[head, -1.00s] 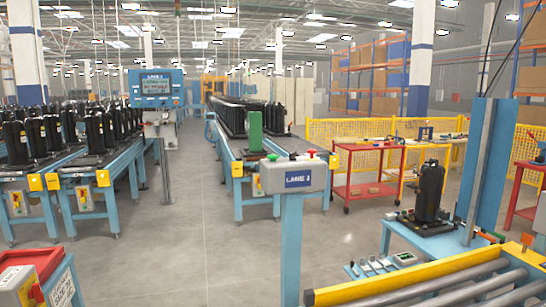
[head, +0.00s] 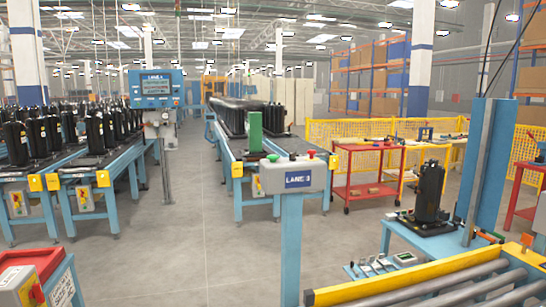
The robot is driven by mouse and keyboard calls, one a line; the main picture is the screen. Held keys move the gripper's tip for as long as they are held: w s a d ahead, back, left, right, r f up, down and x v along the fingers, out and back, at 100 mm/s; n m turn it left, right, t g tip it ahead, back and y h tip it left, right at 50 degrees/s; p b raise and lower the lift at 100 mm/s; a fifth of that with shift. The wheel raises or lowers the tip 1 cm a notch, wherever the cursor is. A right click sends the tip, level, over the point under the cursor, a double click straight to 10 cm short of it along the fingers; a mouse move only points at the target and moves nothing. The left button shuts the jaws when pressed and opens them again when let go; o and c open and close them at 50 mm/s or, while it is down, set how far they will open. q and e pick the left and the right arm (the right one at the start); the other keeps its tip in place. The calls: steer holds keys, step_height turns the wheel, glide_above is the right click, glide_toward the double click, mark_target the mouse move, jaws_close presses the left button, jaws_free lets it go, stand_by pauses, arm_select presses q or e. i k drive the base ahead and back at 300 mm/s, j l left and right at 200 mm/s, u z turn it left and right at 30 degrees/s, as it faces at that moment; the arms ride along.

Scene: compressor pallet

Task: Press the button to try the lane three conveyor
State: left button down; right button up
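A grey control box (head: 294,177) labelled LANE 3 stands on a blue post (head: 291,250) at the middle of the head view. On its top are a green button (head: 272,157), a dark button (head: 292,156) and a red button (head: 310,153). Behind it a blue-framed conveyor (head: 226,153) runs away from me, with black compressors (head: 255,112) in rows and a green block (head: 255,131) at its near end. Neither of my grippers is in view, and nothing touches the box.
Two conveyors with black compressors (head: 40,136) stand at left. A red-topped box (head: 35,262) is at lower left. A roller conveyor (head: 440,285) with yellow rails is at lower right, near a bench compressor (head: 429,190). The middle-left floor is clear.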

mark_target(272, 158)
steer(key=i+z, duration=0.2)
steer(key=z, duration=0.5)
steer(key=i+j+z, duration=0.25)
steer(key=i+j, duration=0.3)
steer(key=i+j+z, duration=0.2)
steer(key=i+j, duration=0.4)
steer(key=j, duration=0.1)
